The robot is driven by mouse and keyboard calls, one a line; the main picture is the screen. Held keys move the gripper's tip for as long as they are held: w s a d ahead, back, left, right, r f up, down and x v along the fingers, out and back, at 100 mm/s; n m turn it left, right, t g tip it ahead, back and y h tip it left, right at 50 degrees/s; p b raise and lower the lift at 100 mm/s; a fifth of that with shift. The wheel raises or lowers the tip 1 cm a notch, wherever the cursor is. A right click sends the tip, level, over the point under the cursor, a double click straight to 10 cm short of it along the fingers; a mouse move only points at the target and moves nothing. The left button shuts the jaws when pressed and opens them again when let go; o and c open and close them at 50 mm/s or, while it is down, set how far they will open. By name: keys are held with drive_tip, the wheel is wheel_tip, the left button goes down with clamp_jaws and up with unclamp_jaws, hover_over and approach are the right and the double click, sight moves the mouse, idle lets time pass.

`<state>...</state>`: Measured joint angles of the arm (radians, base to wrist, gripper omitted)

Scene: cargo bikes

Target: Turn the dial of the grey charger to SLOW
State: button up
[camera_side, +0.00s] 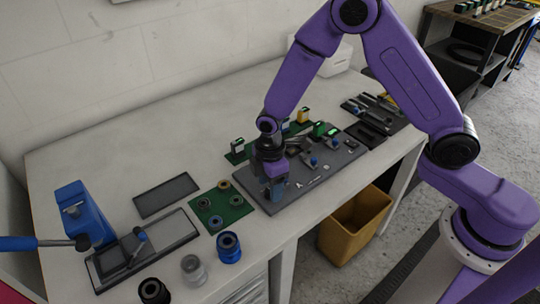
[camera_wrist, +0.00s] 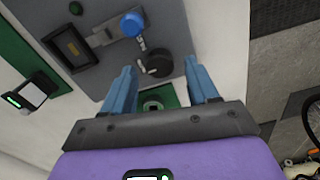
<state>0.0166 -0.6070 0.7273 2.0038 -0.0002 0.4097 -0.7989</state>
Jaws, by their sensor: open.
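My gripper (camera_side: 275,190) is over the left end of a dark grey board (camera_side: 315,178) on the bench. In the wrist view its two blue fingers (camera_wrist: 161,88) stand wide apart with nothing gripped between them. The grey board (camera_wrist: 172,22) there carries a blue knob (camera_wrist: 132,24), a black round part (camera_wrist: 157,62) and a dark framed block (camera_wrist: 70,47). The black round part is just beyond the fingertips, apart from them. I cannot tell which part is the grey charger or its dial, and no SLOW mark is readable.
A green mat (camera_side: 222,205) with several round parts lies left of the board. Small boxes, one yellow (camera_side: 303,115), stand behind it. A blue press-like device (camera_side: 82,213) is at far left. Dark tools (camera_side: 372,112) lie to the right. The bench's back left is clear.

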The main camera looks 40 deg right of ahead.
wheel_tip(320, 180, up, 16)
drive_tip(key=shift+r, duration=0.2)
drive_tip(key=shift+s, duration=0.1)
idle(0.4)
drive_tip(key=s+d+r+m, duration=0.1)
drive_tip(key=s+d, duration=0.6)
drive_tip(key=s, duration=0.5)
drive_tip(key=s+d+r+m, duration=0.1)
drive_tip(key=s+d, duration=0.5)
drive_tip(key=s, duration=0.7)
drive_tip(key=shift+s+d+m, duration=0.3)
drive_tip(key=shift+d+m, duration=0.05)
drive_tip(key=shift+m, duration=0.35)
